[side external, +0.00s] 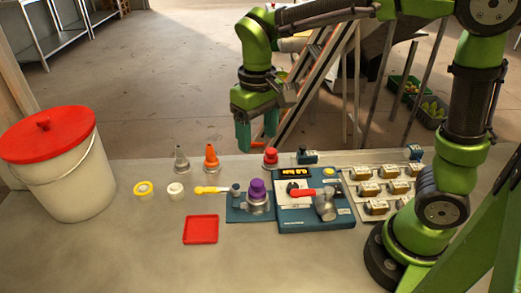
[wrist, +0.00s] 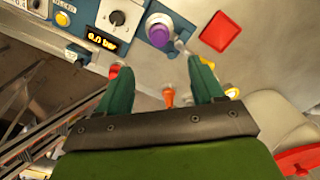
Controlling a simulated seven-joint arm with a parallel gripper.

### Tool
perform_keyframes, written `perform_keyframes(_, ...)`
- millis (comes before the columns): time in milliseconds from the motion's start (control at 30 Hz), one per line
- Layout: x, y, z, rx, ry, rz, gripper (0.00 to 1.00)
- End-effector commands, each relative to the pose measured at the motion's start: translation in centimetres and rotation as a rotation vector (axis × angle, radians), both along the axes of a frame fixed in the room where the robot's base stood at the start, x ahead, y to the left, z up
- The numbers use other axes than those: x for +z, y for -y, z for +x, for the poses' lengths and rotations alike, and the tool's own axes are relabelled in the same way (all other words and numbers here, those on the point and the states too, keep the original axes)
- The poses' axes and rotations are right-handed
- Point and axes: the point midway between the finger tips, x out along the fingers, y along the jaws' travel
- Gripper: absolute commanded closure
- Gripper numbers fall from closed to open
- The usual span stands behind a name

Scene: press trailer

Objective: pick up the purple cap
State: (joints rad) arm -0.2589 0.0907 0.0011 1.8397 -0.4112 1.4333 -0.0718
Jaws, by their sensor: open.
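The purple cap (side external: 257,189) sits on a grey metal fitting on a small blue base (side external: 238,213), left of the control box. It also shows in the wrist view (wrist: 158,35), near the top middle, beyond the fingertips. My gripper (side external: 257,132) hangs above the far side of the table, behind the cap and apart from it. In the wrist view its two green fingers (wrist: 160,80) are spread with nothing held between them.
A blue control box (side external: 315,215) with a display and red lever stands right of the cap. A red tray (side external: 201,229), orange cone (side external: 211,157), grey cone (side external: 181,160), red-topped piece (side external: 271,158) and lidded bucket (side external: 65,180) stand around. The front table is clear.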

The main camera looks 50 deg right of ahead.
Motion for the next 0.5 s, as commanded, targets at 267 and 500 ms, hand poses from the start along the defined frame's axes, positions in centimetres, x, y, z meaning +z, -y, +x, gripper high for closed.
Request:
perform_keyframes(267,-5.1,0.0,0.0,0.015,-0.008,-0.002,0.33)
perform_keyframes(500,-9.9,0.0,0.1,0.013,-0.006,-0.002,0.33)
